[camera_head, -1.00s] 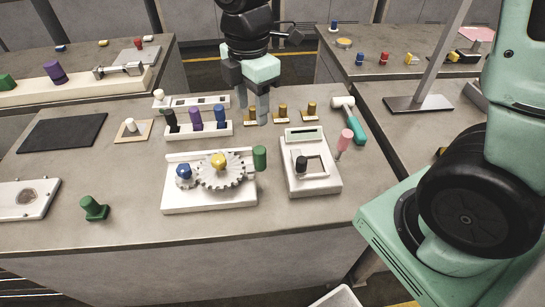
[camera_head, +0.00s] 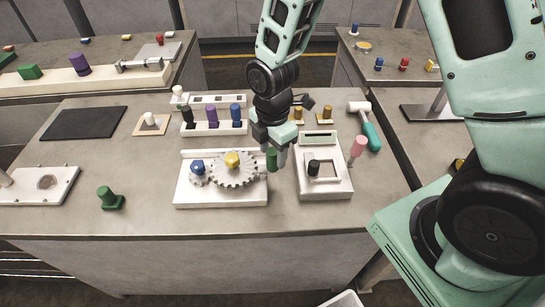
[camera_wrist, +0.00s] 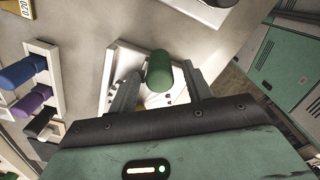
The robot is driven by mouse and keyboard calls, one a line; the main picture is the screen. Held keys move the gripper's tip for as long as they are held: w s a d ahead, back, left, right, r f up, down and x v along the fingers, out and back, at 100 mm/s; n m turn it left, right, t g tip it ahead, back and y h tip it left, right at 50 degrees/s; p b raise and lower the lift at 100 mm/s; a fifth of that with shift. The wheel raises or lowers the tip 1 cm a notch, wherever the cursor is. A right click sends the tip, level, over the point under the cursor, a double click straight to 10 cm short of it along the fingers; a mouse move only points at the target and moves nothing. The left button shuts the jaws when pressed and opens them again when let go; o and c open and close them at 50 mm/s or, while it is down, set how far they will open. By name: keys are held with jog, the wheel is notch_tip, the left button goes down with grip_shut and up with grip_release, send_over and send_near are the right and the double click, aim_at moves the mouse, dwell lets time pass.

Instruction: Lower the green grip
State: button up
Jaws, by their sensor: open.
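The green grip (camera_head: 272,161) is an upright green cylinder at the right end of the white gear fixture (camera_head: 222,203). A grey toothed gear (camera_head: 234,174) with a yellow knob (camera_head: 232,158) and a blue knob (camera_head: 197,167) sit on that fixture. My gripper (camera_head: 277,160) points down at the green grip and partly covers it. In the wrist view the green grip (camera_wrist: 159,70) shows between the two spread fingers, with a gap on each side. How deep it sits between them is hard to tell.
A white box with a black-knobbed handle (camera_head: 324,188) stands close on the right, with a pink grip (camera_head: 357,148) at its side. A rack of black, purple and blue pegs (camera_head: 213,128) stands behind. The front table edge is clear.

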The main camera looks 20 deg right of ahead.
aim_at(273, 166)
jog(key=shift+f, duration=1.65)
grip_shut()
jog(key=shift+f+b, duration=0.9)
jog(key=shift+f, duration=0.45)
grip_release()
